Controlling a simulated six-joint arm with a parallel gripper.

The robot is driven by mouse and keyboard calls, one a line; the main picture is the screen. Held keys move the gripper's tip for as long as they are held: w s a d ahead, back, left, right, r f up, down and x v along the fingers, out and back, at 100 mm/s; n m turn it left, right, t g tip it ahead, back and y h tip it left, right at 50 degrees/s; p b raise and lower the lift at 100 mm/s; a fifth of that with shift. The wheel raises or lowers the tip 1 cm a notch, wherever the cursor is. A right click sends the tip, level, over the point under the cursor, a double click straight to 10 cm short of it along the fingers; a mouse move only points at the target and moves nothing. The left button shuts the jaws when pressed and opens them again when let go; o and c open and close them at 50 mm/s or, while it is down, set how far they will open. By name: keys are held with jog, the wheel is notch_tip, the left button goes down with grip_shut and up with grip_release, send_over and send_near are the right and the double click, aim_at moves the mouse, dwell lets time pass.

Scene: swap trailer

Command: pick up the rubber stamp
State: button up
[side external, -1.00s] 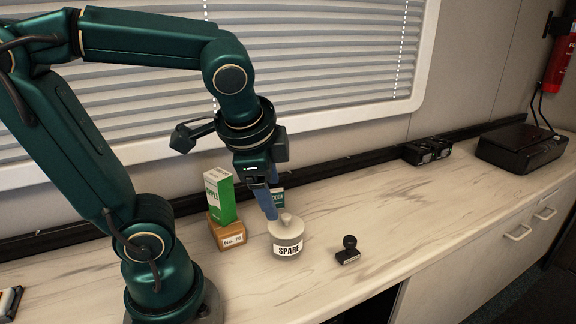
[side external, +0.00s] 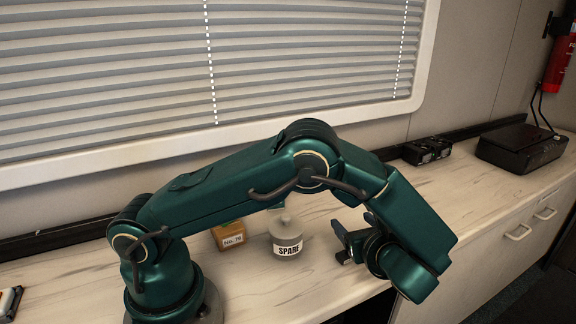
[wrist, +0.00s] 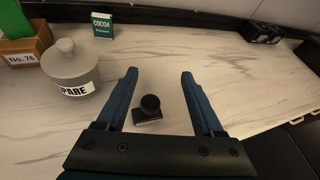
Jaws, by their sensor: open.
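The rubber stamp (wrist: 149,108) is small and black with a round knob handle on a rectangular base. It stands upright on the counter in the wrist view. My gripper (wrist: 160,73) is open, with its two blue fingers apart on either side of the stamp in that view, the stamp nearer the left finger. I cannot tell whether the fingers are level with it. In the side view my gripper (side external: 350,240) is low over the counter, and only a bit of the stamp's dark base (side external: 343,257) shows under it.
A grey lidded jar labelled SPARE (wrist: 72,72) stands left of the stamp. Beyond it are a No. 76 box (wrist: 22,52), a green carton (wrist: 12,22) and a cocoa box (wrist: 102,27). The counter (wrist: 220,75) right of the stamp is clear.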

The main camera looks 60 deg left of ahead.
aim_at(344, 248)
jog(key=shift+m+t, duration=0.3)
jog(key=shift+m, duration=0.6)
jog(key=f, duration=0.1)
jog(key=d+f, duration=0.1)
jog(key=s+f, duration=0.1)
jog(key=f, duration=0.1)
jog(key=shift+d, duration=0.2)
jog(key=shift+f, duration=0.15)
jog(key=shift+x, duration=2.4)
grip_shut()
